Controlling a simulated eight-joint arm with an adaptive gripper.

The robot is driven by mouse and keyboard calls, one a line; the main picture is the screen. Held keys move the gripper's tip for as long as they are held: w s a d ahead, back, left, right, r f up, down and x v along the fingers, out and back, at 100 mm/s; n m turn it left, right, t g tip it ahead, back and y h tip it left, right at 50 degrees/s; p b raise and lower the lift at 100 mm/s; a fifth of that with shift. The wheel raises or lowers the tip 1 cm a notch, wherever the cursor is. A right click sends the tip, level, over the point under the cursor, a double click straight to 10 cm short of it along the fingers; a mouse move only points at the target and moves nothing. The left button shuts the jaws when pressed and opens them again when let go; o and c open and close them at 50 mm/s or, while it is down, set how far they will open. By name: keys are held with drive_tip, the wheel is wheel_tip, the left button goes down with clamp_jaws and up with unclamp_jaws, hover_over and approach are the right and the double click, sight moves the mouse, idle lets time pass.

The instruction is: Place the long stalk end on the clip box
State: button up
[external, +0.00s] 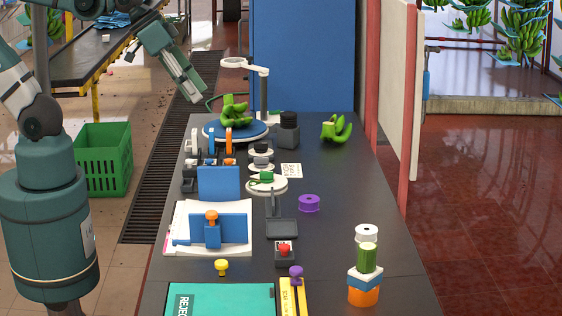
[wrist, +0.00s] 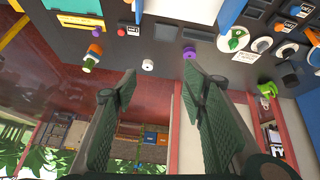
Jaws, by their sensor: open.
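A short, thick green stalk piece (external: 367,257) stands upright at the front right of the dark table. It appears to rest on a small blue and white box (external: 366,278), with an orange round piece (external: 364,296) below. In the wrist view the stalk's green end (wrist: 88,66) shows beside the orange piece (wrist: 94,51). Which box is the clip box, I cannot tell for sure. My gripper (external: 197,97) is raised past the table's left edge, far from the stalk. In the wrist view my gripper (wrist: 160,72) is open, with nothing between its fingers.
A white roll (external: 368,232) stands behind the stalk, and a purple roll (external: 309,203) lies mid-table. Green bananas (external: 235,107) sit on a blue turntable (external: 207,129) under a lamp arm (external: 263,85). More bananas (external: 336,129) lie right. The right-middle table is mostly bare.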

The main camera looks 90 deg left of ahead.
drive_tip(key=shift+s+a+f+m+t, duration=0.1)
drive_tip(key=shift+s+a+f+m, duration=0.2)
drive_tip(key=shift+s, duration=0.2)
drive_tip(key=shift+s+a+f+m+t, duration=0.15)
drive_tip(key=shift+s+f+m, duration=0.1)
drive_tip(key=shift+s, duration=0.3)
drive_tip(key=shift+s+a+f+m+t, duration=0.1)
drive_tip(key=shift+s+a+f+m, duration=0.2)
drive_tip(key=shift+s, duration=0.2)
